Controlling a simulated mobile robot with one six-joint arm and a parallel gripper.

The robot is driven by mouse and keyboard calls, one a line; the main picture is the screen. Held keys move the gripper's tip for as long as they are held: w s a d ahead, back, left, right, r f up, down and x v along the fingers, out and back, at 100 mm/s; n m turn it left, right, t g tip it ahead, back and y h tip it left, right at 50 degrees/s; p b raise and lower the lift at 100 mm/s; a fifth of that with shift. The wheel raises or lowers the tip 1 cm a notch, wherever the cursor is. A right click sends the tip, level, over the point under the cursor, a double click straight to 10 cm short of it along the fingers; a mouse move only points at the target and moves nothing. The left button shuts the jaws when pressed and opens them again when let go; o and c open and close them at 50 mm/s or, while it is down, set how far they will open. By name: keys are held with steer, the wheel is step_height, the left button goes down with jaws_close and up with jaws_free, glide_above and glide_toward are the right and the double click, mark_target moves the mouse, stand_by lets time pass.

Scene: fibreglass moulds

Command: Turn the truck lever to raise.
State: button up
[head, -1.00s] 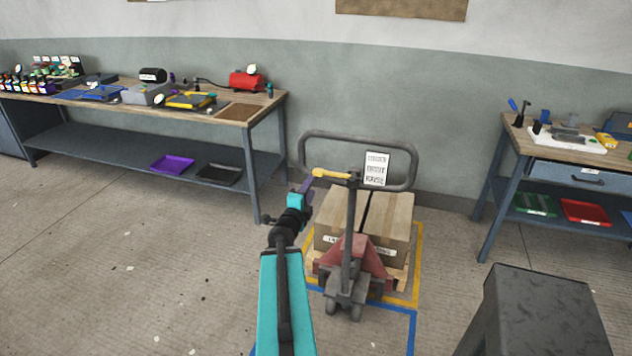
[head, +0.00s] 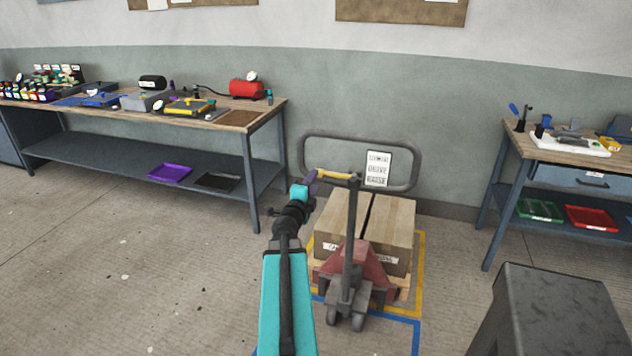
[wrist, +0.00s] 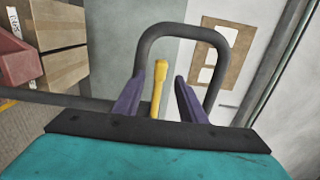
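The yellow truck lever (head: 336,175) sticks out to the left from the top of the pallet truck's post, inside the grey loop handle (head: 416,165). A white sign (head: 377,168) hangs in the loop on the right; its words are too small to read surely. My gripper (head: 312,181) is at the lever's left end. In the wrist view, the lever (wrist: 158,88) stands between the two purple fingers of my gripper (wrist: 155,95), with a gap on each side. The fingers are open and do not visibly touch it.
The red pallet truck (head: 356,265) stands under a pallet with cardboard boxes (head: 390,225), within yellow floor lines. A long workbench (head: 255,118) is at the left and another bench (head: 560,150) at the right. A dark stool (head: 550,300) stands at front right. Floor at left is clear.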

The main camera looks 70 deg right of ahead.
mark_target(335, 174)
steer(key=shift+w+d+p, duration=0.2)
steer(key=shift+d+p, duration=0.1)
steer(key=shift+d, duration=2.2)
